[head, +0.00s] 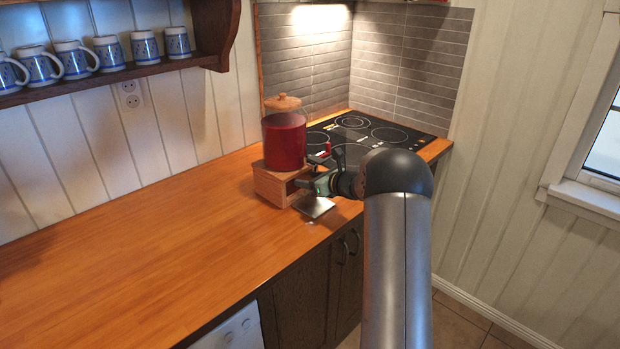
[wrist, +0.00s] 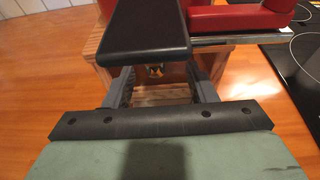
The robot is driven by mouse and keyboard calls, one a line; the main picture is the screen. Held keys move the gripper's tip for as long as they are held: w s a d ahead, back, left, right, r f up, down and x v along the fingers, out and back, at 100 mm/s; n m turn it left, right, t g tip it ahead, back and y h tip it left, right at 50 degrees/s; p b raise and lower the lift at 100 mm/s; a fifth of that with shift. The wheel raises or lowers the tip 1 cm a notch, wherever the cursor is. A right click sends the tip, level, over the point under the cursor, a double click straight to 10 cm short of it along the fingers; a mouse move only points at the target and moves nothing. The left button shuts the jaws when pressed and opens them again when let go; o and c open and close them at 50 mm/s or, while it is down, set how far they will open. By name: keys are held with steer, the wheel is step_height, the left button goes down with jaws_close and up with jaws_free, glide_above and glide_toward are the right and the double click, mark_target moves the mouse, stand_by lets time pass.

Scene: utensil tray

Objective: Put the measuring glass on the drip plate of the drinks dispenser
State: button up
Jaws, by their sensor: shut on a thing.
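The drinks dispenser is a red drum (head: 284,142) with a wooden lid knob, on a wooden stand (head: 270,187). The drip plate (head: 316,207) is a grey metal square at the foot of the stand's front. My gripper (head: 312,177) is shut, close in front of the stand and above the plate. The measuring glass is the likely thing between its fingers, but its outline cannot be made out. Whether the glass touches the plate cannot be told.
A black cooktop (head: 365,135) lies behind and right of the dispenser. The wooden counter (head: 130,255) is clear on the left. Several blue-patterned mugs (head: 105,52) stand on a wall shelf. The counter's front edge is close to the drip plate.

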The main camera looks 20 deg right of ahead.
steer(key=shift+f, duration=0.1)
steer(key=shift+f+b, duration=0.15)
steer(key=shift+b, duration=0.15)
steer(key=o, duration=1.2)
